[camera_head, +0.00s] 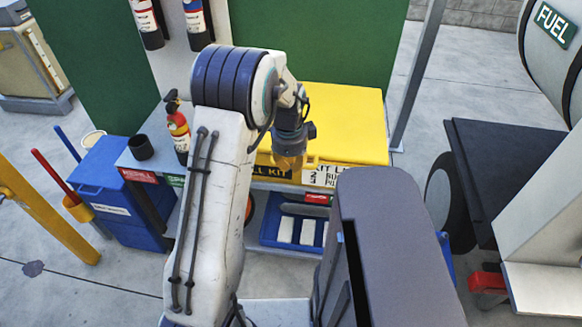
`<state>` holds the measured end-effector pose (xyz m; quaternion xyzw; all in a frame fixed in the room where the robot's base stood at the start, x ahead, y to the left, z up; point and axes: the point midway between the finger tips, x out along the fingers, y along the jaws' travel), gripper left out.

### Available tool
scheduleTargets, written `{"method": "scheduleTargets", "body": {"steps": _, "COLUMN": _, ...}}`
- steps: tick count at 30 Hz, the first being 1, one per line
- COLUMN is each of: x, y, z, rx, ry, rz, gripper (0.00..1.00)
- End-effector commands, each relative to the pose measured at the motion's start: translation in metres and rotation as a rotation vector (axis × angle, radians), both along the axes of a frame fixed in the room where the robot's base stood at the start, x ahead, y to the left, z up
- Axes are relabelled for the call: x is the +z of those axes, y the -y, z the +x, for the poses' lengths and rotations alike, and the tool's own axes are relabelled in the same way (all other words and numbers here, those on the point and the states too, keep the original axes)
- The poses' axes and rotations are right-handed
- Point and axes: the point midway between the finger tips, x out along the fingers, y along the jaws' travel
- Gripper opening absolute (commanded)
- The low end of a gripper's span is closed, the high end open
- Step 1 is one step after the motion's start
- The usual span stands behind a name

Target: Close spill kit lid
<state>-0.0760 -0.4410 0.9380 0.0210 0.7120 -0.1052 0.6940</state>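The yellow spill kit (325,150) sits on a bench behind my arm. Its broad yellow lid (345,112) appears to lie flat over the box, and no interior shows. I cannot tell whether the lid is fully seated. A black label ending in "LL KIT" (272,172) and a white printed label (325,177) are on its front. My gripper (288,162) points down at the kit's front edge, left of the white label. Its fingers are small and blend with the yellow, so their opening and any contact are unclear. My arm hides the kit's left part.
A fire extinguisher (178,132) and a black cup (140,147) stand on the bench to the left, beside a blue bin (112,195). A blue tray with white items (265,236) is below the kit. A dark-topped table (500,165) stands right.

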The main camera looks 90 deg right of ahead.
Motion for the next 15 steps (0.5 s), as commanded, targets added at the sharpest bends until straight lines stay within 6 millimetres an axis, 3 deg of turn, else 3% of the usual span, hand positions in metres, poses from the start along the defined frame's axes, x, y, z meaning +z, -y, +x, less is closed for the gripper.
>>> {"method": "scheduleTargets", "body": {"steps": 1, "x": -0.0093, "y": -0.0024, "z": 0.0004, "rx": -0.001, "ry": 0.003, "rz": 0.008, "gripper": 0.00}}
{"method": "scheduleTargets", "body": {"steps": 15, "x": -0.0085, "y": -0.0061, "z": 0.0016, "rx": -0.001, "ry": 0.007, "rz": 0.020, "gripper": 0.00}}
